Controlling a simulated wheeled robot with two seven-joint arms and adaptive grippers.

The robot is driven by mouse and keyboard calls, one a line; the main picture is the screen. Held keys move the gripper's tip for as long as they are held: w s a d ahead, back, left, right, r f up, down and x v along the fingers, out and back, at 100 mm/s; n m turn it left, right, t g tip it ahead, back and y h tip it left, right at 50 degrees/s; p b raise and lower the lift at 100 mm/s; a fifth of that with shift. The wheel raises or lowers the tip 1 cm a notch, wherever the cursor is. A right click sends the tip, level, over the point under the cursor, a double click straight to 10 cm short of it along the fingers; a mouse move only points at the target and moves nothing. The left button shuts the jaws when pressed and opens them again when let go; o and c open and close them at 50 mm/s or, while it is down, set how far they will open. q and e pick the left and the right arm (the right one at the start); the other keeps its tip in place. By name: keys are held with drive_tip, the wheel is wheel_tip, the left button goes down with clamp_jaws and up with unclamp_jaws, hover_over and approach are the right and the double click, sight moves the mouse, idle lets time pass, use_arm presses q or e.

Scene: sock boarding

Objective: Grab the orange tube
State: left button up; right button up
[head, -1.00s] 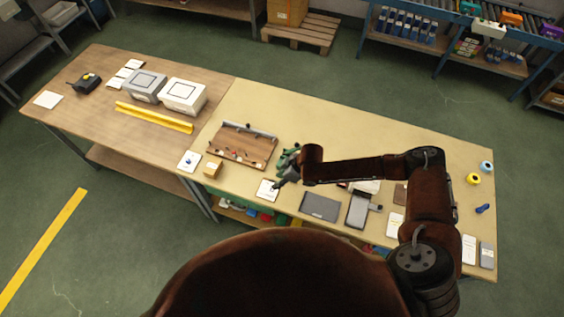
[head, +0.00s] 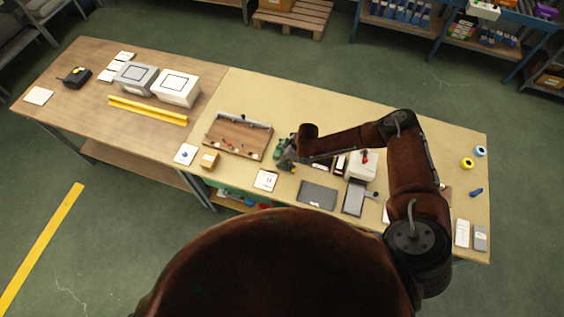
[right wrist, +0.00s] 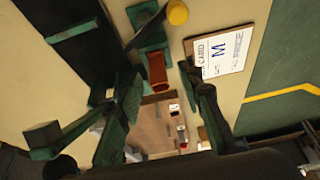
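The orange tube (right wrist: 158,72) shows in the right wrist view, at a green fixture (right wrist: 148,30) with a yellow knob (right wrist: 177,13). My right gripper (right wrist: 160,84) is open, and the tube appears between its dark green fingers with a gap on each side. I cannot tell how far the fingertips are from it in depth. In the head view my right gripper (head: 286,156) is beside the green fixture (head: 281,148), right of the wooden tray; the tube cannot be made out there. My left gripper is not in view.
A wooden tray (head: 237,140) with small parts is close to the left of the gripper. A dark grey pad (head: 317,195) and a white device with a red knob (head: 361,168) stand to the right.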

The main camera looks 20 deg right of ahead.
drive_tip(key=shift+f, duration=0.1)
clamp_jaws()
idle(0.4)
